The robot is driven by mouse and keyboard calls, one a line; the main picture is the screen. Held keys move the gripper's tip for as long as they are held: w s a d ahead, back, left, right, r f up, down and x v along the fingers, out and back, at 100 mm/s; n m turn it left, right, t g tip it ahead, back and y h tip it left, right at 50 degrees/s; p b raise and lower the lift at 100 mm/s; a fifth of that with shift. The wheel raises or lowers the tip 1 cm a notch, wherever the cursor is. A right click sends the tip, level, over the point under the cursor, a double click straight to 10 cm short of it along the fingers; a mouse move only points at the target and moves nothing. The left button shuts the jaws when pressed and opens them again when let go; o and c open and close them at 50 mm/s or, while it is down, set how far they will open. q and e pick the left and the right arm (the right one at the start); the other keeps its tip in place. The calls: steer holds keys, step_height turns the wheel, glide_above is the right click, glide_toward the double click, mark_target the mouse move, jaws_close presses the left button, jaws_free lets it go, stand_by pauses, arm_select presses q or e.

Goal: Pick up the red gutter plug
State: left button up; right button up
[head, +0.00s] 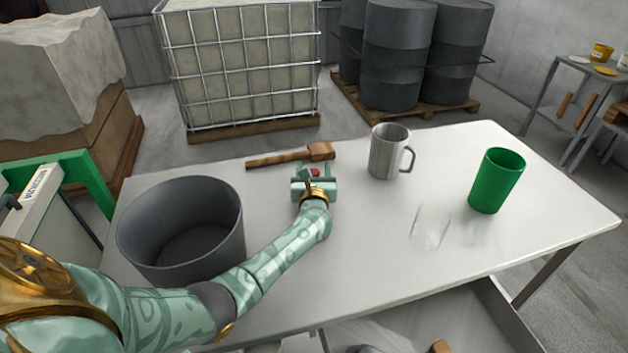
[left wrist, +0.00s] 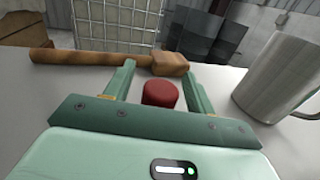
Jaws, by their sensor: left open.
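The red gutter plug (left wrist: 160,94) is a short red cylinder standing on the white table. In the left wrist view it sits between the two open fingers of my left gripper (left wrist: 155,88), with visible room on either side. In the head view only a small red patch of the plug (head: 315,173) shows, the rest hidden by the gripper. My left gripper (head: 315,172) is open, low over the table and pointing away from me. My right gripper is not in view.
A wooden mallet (head: 285,158) lies just beyond the plug. A metal mug (head: 388,153) stands to its right, then a clear glass (head: 430,230) and a green cup (head: 497,180). A large grey tub (head: 135,238) stands at the left. The white table (head: 375,260) is bare at front centre.

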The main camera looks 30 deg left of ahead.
arm_select(q)
steer(key=c, duration=1)
